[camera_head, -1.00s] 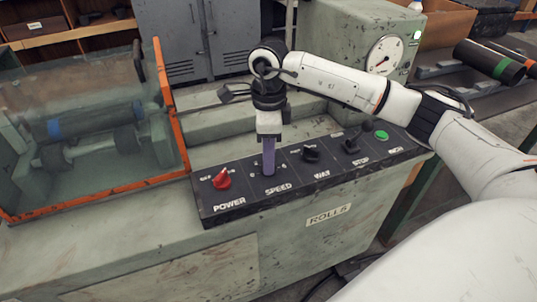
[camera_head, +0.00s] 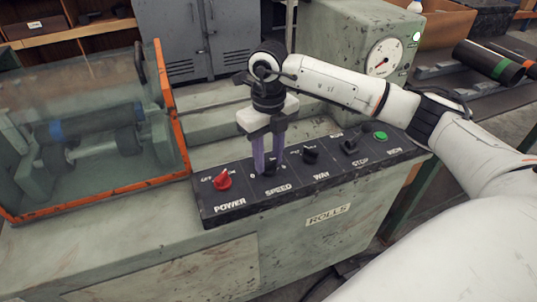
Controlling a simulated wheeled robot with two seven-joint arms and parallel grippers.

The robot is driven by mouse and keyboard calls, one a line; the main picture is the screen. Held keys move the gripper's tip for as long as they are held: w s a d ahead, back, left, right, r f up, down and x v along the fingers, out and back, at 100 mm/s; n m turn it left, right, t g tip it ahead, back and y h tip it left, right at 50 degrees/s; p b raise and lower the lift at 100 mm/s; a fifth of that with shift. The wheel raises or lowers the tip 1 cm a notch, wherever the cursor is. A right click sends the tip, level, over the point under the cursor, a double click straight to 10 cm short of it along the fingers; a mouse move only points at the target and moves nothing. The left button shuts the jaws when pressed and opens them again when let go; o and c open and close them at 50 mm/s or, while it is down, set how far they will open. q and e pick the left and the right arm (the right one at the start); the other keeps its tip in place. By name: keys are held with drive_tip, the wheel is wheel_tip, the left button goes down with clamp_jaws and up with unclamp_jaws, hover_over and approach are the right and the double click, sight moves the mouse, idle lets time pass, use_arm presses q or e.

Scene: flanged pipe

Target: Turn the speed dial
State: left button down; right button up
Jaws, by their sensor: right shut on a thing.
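The black control panel (camera_head: 228,210) on the machine carries labels POWER, SPEED, WAY, STOP and RUN. The speed dial (camera_head: 269,169) is a small dark knob above the word SPEED, partly hidden by my fingers. My right gripper (camera_head: 268,166) points down from above. Its two purple fingers stand on either side of the speed dial and are shut on it. The red power knob (camera_head: 222,181) is just left of it. My left gripper is not in view.
The black way knob (camera_head: 310,155) is close on the right, then a dark stop lever (camera_head: 349,147) and a green run button (camera_head: 380,136). An orange-framed clear guard (camera_head: 171,110) stands left. A box with a gauge (camera_head: 384,62) stands behind my right arm.

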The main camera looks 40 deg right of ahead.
sight(269, 162)
drive_tip(key=shift+r+m, duration=0.1)
drive_tip(key=shift+m, duration=1.4)
drive_tip(key=o, duration=1.1)
wheel_tip(269, 162, up, 10)
drive_tip(key=shift+r, duration=0.1)
